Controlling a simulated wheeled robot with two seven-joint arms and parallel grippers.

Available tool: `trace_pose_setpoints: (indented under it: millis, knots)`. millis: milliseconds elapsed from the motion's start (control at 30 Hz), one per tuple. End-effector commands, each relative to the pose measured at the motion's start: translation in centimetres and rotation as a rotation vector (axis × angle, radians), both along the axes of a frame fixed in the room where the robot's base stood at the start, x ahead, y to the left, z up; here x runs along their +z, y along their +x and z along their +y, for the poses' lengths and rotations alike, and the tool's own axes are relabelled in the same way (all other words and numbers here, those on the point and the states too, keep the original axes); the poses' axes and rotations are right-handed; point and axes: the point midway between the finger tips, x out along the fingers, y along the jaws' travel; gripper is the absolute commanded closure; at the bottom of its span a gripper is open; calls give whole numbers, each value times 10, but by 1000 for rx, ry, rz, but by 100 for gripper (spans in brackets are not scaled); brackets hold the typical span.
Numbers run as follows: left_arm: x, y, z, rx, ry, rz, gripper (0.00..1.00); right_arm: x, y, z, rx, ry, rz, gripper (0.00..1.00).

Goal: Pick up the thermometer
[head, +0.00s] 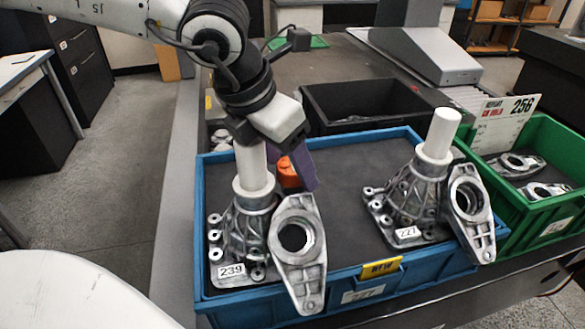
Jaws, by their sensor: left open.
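No thing in the head view can be named as the thermometer for certain. A small orange object (288,173) stands in the blue crate (352,291), behind the casting marked 239 (250,228) and partly hidden; I cannot tell if it is the thermometer. My left gripper (297,160) reaches down over the crate with a purple finger beside the orange object. It is open; its other finger is hidden, and whether it touches the object is unclear. My right gripper is not in view.
A white post (254,168) rises from the casting 239, close to the gripper. A second casting, marked 227 (411,198), stands right in the crate with its own post. A black bin (325,108) lies behind; a green crate (555,208) with metal parts stands right.

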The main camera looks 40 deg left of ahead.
Motion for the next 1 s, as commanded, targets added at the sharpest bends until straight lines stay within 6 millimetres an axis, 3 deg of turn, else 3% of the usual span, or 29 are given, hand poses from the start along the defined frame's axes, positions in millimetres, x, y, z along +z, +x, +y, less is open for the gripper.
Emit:
trace_pose_setpoints:
  millis: [267, 567, 833, 1000]
  knots:
    - [-3, 1, 0, 1, -1, 0, 37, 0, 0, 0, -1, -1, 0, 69]
    - [-3, 1, 0, 1, -1, -1, 86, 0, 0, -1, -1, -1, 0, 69]
    - [0, 2, 0, 1, -1, -3, 86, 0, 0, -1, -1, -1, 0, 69]
    - [14, 3, 0, 2, -1, -5, 86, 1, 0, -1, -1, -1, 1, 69]
